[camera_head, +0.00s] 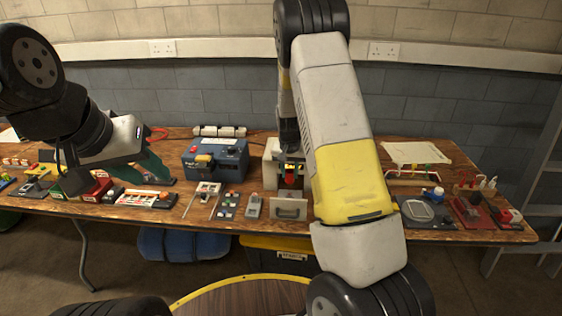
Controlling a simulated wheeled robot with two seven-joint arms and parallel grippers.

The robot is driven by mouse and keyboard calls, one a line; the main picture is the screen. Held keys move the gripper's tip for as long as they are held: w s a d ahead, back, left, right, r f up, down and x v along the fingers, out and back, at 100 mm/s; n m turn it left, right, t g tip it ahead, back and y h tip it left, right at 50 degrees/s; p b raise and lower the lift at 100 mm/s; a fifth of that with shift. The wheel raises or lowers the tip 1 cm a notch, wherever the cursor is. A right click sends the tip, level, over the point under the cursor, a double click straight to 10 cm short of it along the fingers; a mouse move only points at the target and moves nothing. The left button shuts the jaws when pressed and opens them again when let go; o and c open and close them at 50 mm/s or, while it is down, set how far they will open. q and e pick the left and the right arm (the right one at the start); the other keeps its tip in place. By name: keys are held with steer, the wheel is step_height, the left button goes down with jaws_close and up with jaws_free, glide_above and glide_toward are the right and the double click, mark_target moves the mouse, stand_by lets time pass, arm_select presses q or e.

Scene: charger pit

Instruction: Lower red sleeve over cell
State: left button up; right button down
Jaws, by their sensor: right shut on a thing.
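A small red piece (291,175), which looks like the red sleeve, shows below my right gripper (290,164). My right gripper points down and is shut on it, inside the opening of a pale upright frame (270,172) at the middle of the table. I cannot make out the cell; it is hidden or too small to tell. I cannot tell whether the sleeve touches anything below it. My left gripper (143,172) hangs over the left part of the table, its green fingers apart and nothing visible between them.
A blue box unit (215,160) stands left of the frame. A grey plate with a handle (290,208) and small devices (253,205) sit in front. A tray (416,212) and red items (472,212) lie at right. My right arm covers the table right of the frame.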

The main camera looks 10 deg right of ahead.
glide_above(289, 194)
steer(key=shift+d+f, duration=0.1)
steer(key=shift+f, duration=2.5)
steer(key=shift+f, duration=2.45)
steer(key=c, duration=1)
jaws_free()
steer(key=shift+c, duration=0.2)
steer(key=shift+r, duration=0.1)
steer(key=shift+r, duration=3.45)
